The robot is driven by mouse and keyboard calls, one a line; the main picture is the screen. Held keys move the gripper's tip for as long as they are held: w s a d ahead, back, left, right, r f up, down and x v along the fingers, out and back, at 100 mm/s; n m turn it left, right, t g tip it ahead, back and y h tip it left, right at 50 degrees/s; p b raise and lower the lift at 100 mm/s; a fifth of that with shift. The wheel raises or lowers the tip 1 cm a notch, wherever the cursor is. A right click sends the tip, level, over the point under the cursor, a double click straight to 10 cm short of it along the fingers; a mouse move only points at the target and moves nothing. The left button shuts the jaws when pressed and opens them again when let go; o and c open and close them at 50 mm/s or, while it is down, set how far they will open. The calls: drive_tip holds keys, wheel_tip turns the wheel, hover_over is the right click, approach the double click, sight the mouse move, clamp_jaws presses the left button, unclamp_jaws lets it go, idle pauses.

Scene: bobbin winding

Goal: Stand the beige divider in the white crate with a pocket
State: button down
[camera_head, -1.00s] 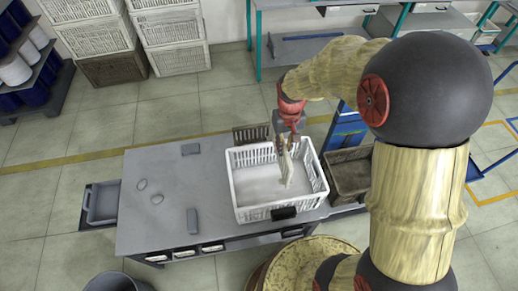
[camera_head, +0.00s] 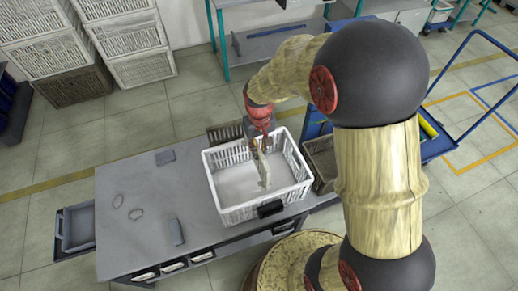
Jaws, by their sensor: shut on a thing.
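The white crate (camera_head: 227,212) stands on the right part of the grey table. It has slatted walls and a dark pocket or label holder (camera_head: 270,208) on its front wall. My gripper (camera_head: 259,142) is over the crate's back part and is shut on the beige divider (camera_head: 263,168). The divider is a thin pale panel, held roughly upright and seen nearly edge-on inside the crate's outline. I cannot tell whether its lower edge touches the crate floor. The fingertips are small and partly merge with the divider.

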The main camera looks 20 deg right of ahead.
sight(259, 167)
drive_tip(key=shift+f+b, duration=1.4)
drive_tip(key=shift+f, duration=1.6)
drive_tip(key=shift+f+b, duration=1.45)
drive_tip(key=shift+f, duration=1.55)
wheel_tip(259, 167, down, 6)
drive_tip(key=b, duration=0.3)
drive_tip(key=shift+f, duration=0.1)
wheel_tip(259, 167, down, 2)
drive_tip(key=shift+b, duration=0.5)
